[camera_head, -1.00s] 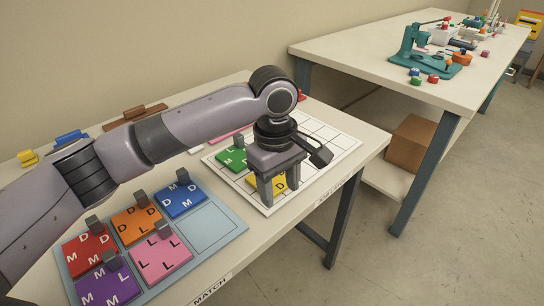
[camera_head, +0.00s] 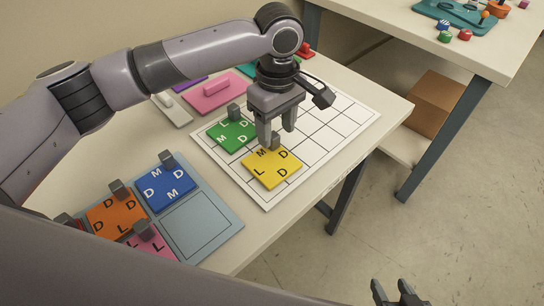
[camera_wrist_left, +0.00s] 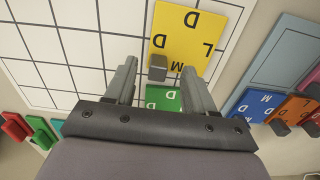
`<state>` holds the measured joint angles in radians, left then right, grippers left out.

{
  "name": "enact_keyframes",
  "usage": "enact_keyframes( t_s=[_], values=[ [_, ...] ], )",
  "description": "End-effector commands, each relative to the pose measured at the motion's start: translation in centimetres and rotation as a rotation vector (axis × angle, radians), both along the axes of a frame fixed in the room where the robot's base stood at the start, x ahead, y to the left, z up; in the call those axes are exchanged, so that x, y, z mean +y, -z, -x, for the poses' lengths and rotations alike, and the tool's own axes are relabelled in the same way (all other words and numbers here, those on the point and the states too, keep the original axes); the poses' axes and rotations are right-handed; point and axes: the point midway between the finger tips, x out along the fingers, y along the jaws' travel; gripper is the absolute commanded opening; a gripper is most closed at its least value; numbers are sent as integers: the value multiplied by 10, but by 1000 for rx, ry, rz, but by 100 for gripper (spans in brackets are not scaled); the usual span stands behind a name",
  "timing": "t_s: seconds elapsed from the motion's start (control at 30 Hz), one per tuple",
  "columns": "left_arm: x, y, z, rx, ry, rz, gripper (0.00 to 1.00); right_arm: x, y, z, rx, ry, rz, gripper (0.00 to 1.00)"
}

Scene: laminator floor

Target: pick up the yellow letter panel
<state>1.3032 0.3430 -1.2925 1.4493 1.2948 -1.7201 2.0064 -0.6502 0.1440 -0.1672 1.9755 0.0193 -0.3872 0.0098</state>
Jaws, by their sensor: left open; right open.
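The yellow letter panel (camera_head: 272,170) lies flat on the white gridded board (camera_head: 330,118), with its grey knob at its far edge. In the left wrist view the yellow panel (camera_wrist_left: 188,38) is ahead of the fingers. Its grey knob (camera_wrist_left: 157,67) shows between the two fingertips, with gaps on both sides. My left gripper (camera_head: 277,137) is open, pointing down around or just above the knob; I cannot tell its exact height. My right gripper (camera_head: 396,293) is open and empty at the bottom edge, away from the table.
A green letter panel (camera_head: 231,134) lies close beside the yellow one. A blue-grey tray (camera_head: 230,216) holds blue (camera_head: 166,187), orange (camera_head: 117,216) and pink panels and has one empty square. A pink block-handled plate (camera_head: 215,93) lies behind. Board squares to the right are free.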

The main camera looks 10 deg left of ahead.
Motion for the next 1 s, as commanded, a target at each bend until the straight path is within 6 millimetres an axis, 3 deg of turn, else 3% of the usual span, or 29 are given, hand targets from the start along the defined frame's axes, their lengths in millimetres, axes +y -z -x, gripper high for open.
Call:
enact_keyframes(
  t_s=[0.2, 0.47, 0.63, 1.0],
  values=[
    [0, 28, 0, 0, 0, 0, 54, 0, 2, -1, -1, 0, -2, 54],
    [0, 30, 0, 0, 1, 0, 54, 1, 0, -2, -5, 1, -4, 54],
    [0, 30, 0, 0, 1, 0, 0, 1, -1, -3, -6, 0, -4, 54],
    [-1, 27, 0, -2, 1, 1, 0, 1, -2, -3, -7, 0, -4, 54]
  ],
)
